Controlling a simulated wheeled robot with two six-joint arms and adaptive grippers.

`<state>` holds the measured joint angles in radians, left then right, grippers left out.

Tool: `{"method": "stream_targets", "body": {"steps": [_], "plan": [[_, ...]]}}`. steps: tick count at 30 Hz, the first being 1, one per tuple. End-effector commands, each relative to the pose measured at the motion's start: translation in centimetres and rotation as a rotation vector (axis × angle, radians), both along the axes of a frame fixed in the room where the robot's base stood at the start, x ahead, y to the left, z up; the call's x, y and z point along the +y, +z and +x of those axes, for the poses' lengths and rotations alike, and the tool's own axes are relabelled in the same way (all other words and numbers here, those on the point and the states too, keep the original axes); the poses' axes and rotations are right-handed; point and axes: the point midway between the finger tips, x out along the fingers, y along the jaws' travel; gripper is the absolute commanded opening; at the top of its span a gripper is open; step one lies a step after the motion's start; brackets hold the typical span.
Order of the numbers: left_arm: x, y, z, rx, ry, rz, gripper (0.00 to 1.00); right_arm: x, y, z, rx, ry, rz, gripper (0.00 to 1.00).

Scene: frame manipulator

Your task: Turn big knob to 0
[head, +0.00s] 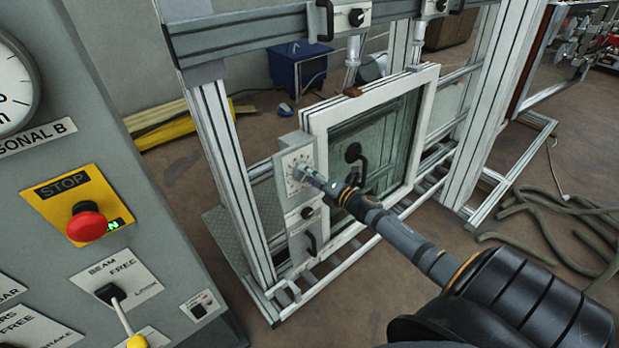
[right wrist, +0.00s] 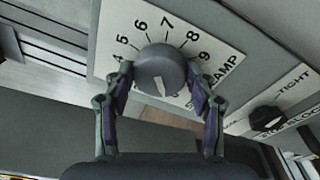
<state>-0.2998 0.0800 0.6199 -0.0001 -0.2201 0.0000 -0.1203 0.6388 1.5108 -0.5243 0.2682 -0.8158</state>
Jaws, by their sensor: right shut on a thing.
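The big grey knob (right wrist: 160,68) sits on a white dial plate (right wrist: 112,32) in the right wrist view. The digits 4 to 9 show around its far side; the near part of the scale is hidden by the knob and fingers. The knob's white pointer mark faces down in the picture, toward my palm, away from the 7. My right gripper (right wrist: 160,78) is shut on the knob, one finger on each side. In the head view the right gripper (head: 315,179) reaches the dial plate (head: 296,166) on the frame's grey box. My left gripper is not in view.
A small black knob (right wrist: 266,118) with a "TIGHT" label is beside the dial. A glazed white window frame (head: 431,110) stands right beside the box. A grey console with a red stop button (head: 87,222) fills the left. Hoses (head: 555,225) lie on the floor at right.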

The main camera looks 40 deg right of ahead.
Motion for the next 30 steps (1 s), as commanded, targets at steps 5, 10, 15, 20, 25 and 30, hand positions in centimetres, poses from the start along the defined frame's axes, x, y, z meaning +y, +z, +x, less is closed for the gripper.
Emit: {"method": "stream_targets", "body": {"steps": [5, 10, 15, 20, 25, 30], "plan": [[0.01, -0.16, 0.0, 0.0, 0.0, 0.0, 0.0, 0.01, -0.15, -0.08, -0.003, 0.009, -0.079, 0.25], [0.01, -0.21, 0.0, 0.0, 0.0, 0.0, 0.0, 0.01, -0.1, -0.08, -0.007, 0.013, -0.121, 0.25], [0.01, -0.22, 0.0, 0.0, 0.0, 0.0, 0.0, 0.0, -0.1, -0.08, -0.008, 0.015, -0.138, 0.25], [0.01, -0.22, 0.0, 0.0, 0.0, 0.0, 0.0, -0.01, -0.11, -0.09, -0.008, 0.014, -0.141, 0.25], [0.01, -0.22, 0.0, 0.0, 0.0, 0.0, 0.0, -0.01, -0.12, -0.09, -0.008, 0.015, -0.142, 0.25], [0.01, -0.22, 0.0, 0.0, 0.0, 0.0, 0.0, -0.01, -0.08, -0.07, -0.008, 0.015, -0.14, 0.75]]}}
